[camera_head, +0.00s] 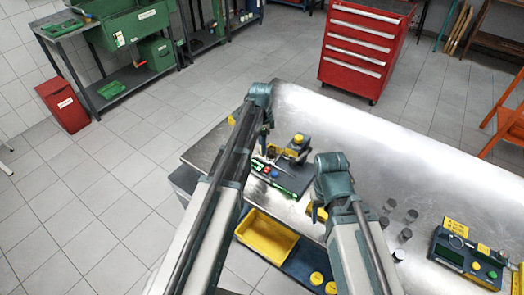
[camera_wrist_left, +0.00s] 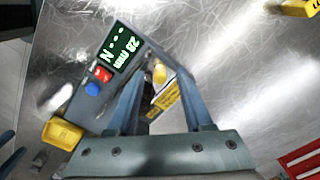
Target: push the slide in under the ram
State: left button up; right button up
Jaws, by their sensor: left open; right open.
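A small press-like device (camera_head: 296,148) with a yellow top stands on the metal bench, just right of my left gripper (camera_head: 264,148). In the left wrist view a dark unit with a lit green display (camera_wrist_left: 122,46) has red and blue buttons. A yellow block (camera_wrist_left: 62,133) is at the unit's lower end. I cannot make out clearly which part is the slide or the ram. My right gripper (camera_head: 331,190) hangs over the bench, open, its fingers mostly hidden.
A yellow bin (camera_head: 265,238) sits at the bench's near edge. Several dark cylinders (camera_head: 405,235) stand right of my right arm. A green device (camera_head: 465,262) with a yellow sign lies at the far right. The bench top behind is clear.

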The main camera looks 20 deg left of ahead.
pick_arm(q)
jog(key=shift+f, duration=0.2)
grip_shut()
dwell(1.4)
